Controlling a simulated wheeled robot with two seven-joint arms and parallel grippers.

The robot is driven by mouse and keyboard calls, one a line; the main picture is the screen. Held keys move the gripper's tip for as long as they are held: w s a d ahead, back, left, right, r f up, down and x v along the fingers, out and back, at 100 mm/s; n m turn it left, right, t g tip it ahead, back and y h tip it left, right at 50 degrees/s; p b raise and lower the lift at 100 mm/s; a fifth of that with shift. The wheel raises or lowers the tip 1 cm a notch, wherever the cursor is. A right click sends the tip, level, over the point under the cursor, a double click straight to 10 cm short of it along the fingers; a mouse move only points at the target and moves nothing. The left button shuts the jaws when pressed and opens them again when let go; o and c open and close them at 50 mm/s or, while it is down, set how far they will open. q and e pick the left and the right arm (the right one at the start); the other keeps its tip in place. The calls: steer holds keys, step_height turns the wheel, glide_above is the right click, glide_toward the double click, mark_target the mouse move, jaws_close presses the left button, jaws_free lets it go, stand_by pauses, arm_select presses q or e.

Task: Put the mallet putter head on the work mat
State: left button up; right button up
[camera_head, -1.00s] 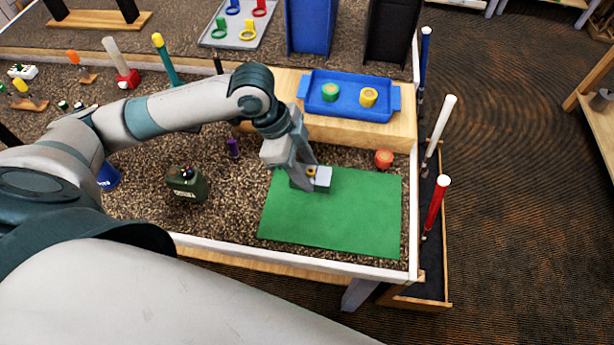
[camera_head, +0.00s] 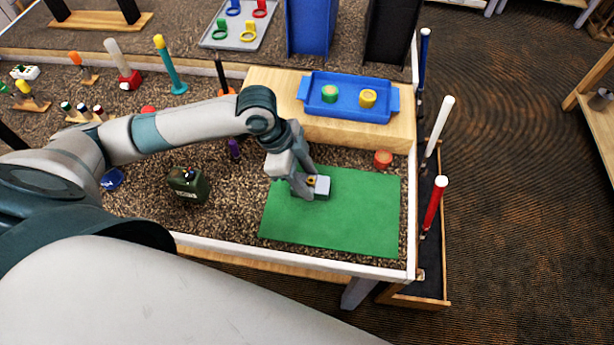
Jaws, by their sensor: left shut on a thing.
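The green work mat (camera_head: 345,222) lies flat at the front right of the bench. My left gripper (camera_head: 311,186) is over the mat's upper left part, shut on the grey, blocky mallet putter head (camera_head: 322,187). A small yellow-and-dark spot shows on top of the head, between the fingers. The head is at or just above the mat; I cannot tell whether it touches. My fingers hide its left part. My right gripper is not in view.
A wooden riser (camera_head: 280,90) behind the mat bears a blue tray (camera_head: 350,112) with green and yellow rolls. Clubs stand in a rack beyond the right edge.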

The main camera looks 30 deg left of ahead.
arm_select(q)
steer(key=shift+f, duration=0.1)
steer(key=o, duration=1.3)
steer(key=shift+a+r, duration=0.25)
steer(key=shift+r, duration=0.45)
steer(key=shift+b+v, duration=0.95)
steer(key=shift+v, duration=4.45)
steer(key=shift+s, duration=0.1)
